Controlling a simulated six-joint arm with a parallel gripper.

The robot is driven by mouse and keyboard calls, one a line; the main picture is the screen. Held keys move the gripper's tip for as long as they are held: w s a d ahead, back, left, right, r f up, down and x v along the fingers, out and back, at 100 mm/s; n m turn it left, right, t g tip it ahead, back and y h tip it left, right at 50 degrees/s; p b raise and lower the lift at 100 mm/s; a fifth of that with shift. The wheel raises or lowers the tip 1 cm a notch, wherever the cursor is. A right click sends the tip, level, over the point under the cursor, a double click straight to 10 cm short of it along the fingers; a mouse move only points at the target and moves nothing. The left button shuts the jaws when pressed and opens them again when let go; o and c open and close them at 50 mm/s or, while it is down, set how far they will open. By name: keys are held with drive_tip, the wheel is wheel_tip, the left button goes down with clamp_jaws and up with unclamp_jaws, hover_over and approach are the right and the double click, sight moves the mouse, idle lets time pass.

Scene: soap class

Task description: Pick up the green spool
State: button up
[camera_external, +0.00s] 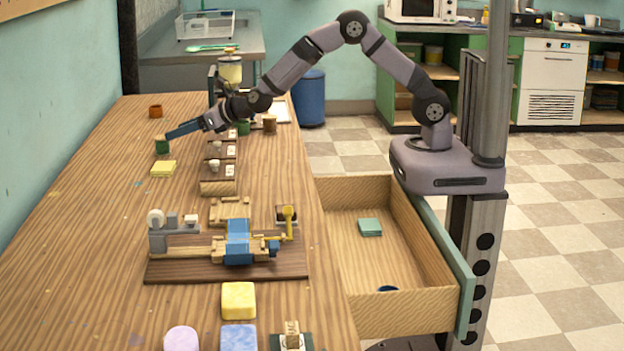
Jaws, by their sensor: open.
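The green spool (161,147) is a small dark green cylinder with a paler top, standing on the wooden table near its left side. My gripper (167,135) reaches across the table from the right, its long blue-grey fingers pointing left and slightly down. The fingertips are at the top of the green spool in the picture. The jaws are open. I cannot tell whether the tips are around the spool, touching it or just above it. Another small green object (243,128) stands behind my wrist, partly hidden.
A yellow block stack (163,169) lies just in front of the spool. An orange-brown ring (156,111) stands behind it. A row of brown boxes (218,178) and a wooden press-like device (230,270) stand to the right and front. An open drawer (340,215) juts out right. The left table is clear.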

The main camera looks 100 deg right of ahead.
sight(163, 146)
drive_tip(key=shift+f+p+x, duration=0.15)
drive_tip(key=shift+p+x, duration=0.45)
drive_tip(key=shift+x, duration=0.8)
drive_tip(key=shift+f+p+x, duration=0.1)
drive_tip(key=shift+p+x, duration=0.45)
drive_tip(key=shift+x, duration=0.9)
drive_tip(key=shift+s, duration=0.15)
drive_tip(key=c, duration=1)
